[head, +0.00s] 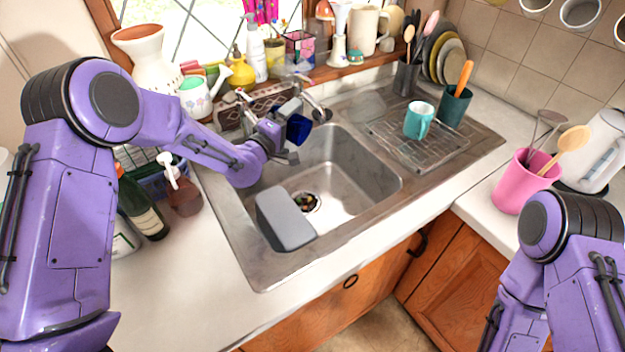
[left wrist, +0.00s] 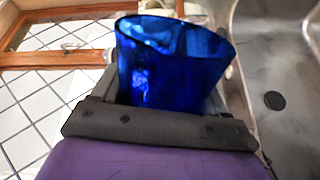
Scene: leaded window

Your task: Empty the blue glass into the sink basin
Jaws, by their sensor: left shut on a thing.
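My left gripper (head: 284,132) is shut on the blue glass (head: 299,128) and holds it in the air over the back left part of the sink basin (head: 345,175), near the tap. In the left wrist view the blue glass (left wrist: 165,65) sits between the fingers with its rim away from the palm. Its wall is see-through blue; I cannot tell how much is inside. In the head view its lean is hard to judge. The basin's metal wall shows at the right of the wrist view. My right arm is at the lower right; its gripper is out of frame.
A grey slab (head: 284,219) leans in the basin beside the drain (head: 306,202). The tap (head: 316,107) is close to the glass. A teal mug (head: 418,121) stands on the wire rack (head: 432,148). Bottles (head: 143,208) stand left of the sink. The front counter is clear.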

